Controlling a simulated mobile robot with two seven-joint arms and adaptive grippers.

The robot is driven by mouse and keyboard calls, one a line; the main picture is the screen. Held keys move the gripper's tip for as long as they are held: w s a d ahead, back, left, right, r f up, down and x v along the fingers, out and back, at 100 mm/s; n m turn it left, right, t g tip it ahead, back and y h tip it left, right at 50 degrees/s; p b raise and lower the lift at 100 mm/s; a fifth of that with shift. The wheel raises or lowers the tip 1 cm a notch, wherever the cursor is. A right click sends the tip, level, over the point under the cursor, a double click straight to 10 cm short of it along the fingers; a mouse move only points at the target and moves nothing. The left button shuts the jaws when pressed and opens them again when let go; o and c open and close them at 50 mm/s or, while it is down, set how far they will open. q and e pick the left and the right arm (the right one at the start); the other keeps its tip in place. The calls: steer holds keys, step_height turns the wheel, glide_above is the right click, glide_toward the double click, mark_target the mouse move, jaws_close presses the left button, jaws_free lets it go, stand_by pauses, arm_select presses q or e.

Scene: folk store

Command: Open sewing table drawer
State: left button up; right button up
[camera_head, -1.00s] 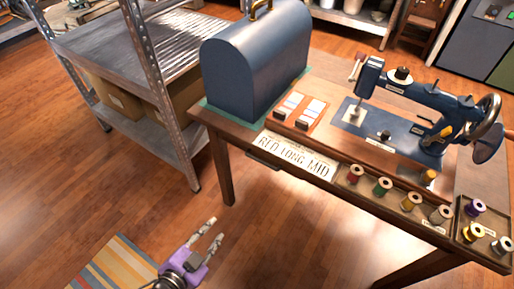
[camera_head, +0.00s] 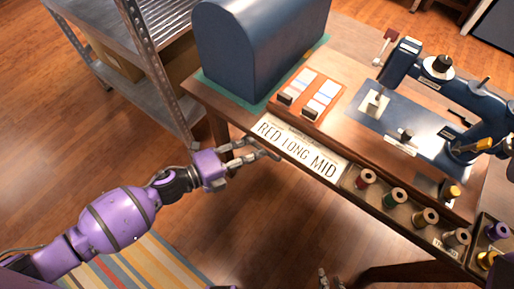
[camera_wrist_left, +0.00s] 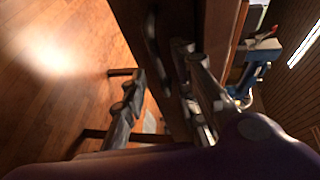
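The wooden sewing table (camera_head: 365,125) stands at the right of the head view, with its front edge facing me. A dark curved drawer handle (camera_wrist_left: 153,45) shows on the table front in the wrist view. In the head view it lies beside my fingertips and is largely hidden. My left gripper (camera_head: 252,149) is at the table front, below the "RED LONG MID" sign. In the wrist view its fingers (camera_wrist_left: 162,68) are spread apart, with the handle just beyond the gap between them. Fingertips of my right gripper (camera_head: 330,281) show at the bottom edge; their opening is unclear.
A blue domed case (camera_head: 255,50), a sewing machine (camera_head: 425,105) and thread spools (camera_head: 395,198) stand on the table. A metal shelf (camera_head: 125,75) is close at the left. A striped rug (camera_head: 150,262) lies on the otherwise open floor.

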arm_select(q)
steer(key=shift+x, duration=1.05)
steer(key=shift+c, duration=0.4)
jaws_close()
